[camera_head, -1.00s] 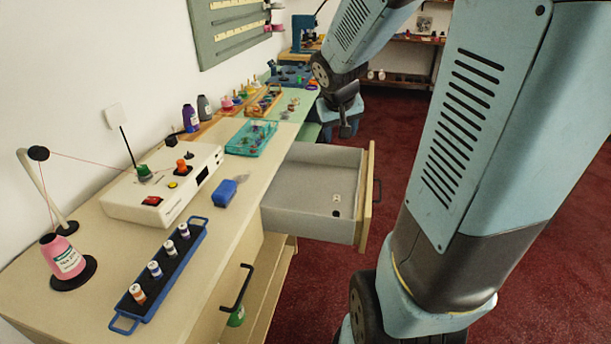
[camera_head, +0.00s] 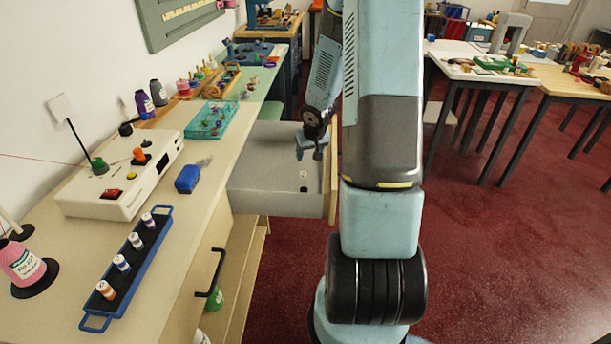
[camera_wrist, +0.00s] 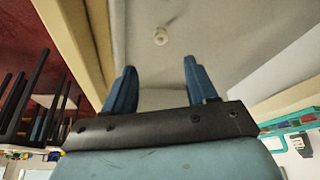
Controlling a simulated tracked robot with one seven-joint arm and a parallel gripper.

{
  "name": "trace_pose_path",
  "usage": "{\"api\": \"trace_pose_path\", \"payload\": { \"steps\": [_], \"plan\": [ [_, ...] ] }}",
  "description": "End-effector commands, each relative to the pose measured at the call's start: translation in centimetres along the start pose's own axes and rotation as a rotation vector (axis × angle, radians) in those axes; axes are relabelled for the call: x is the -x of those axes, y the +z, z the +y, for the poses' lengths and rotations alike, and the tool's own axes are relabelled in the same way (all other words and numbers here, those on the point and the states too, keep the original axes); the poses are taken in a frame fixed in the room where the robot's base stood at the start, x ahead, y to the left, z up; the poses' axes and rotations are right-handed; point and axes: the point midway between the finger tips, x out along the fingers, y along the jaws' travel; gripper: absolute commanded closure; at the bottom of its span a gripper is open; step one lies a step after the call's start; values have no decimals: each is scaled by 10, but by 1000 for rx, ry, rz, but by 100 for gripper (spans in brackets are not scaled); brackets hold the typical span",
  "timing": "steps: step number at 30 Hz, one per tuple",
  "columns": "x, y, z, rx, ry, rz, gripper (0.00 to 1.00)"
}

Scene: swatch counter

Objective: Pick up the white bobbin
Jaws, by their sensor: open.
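The white bobbin (camera_wrist: 160,37) lies on the grey floor of the open drawer (camera_head: 262,205). It is seen in the wrist view beyond my fingertips, roughly midway between them and apart from both. In the head view a small pale spot (camera_head: 304,174) in the drawer appears to be the same bobbin. My gripper (camera_head: 310,153) is open and empty, above the drawer's far right part near its front panel. In the wrist view my two blue fingers (camera_wrist: 160,80) stand apart with nothing between them.
A small black item (camera_head: 304,189) lies in the drawer near the pale spot. The wooden drawer front (camera_head: 334,185) stands close beside my gripper. On the counter are a blue spool rack (camera_head: 128,270), a white winder (camera_head: 120,180) and a teal basket (camera_head: 210,120). The drawer floor is otherwise mostly clear.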

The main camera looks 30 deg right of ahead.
Motion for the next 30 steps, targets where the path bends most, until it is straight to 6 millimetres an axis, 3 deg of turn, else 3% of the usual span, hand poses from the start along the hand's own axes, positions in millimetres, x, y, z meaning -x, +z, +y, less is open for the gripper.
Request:
{"api": "trace_pose_path", "payload": {
  "steps": [30],
  "plan": [
    [-85, 0, 1, -2, -1, -1, 43]
  ]
}}
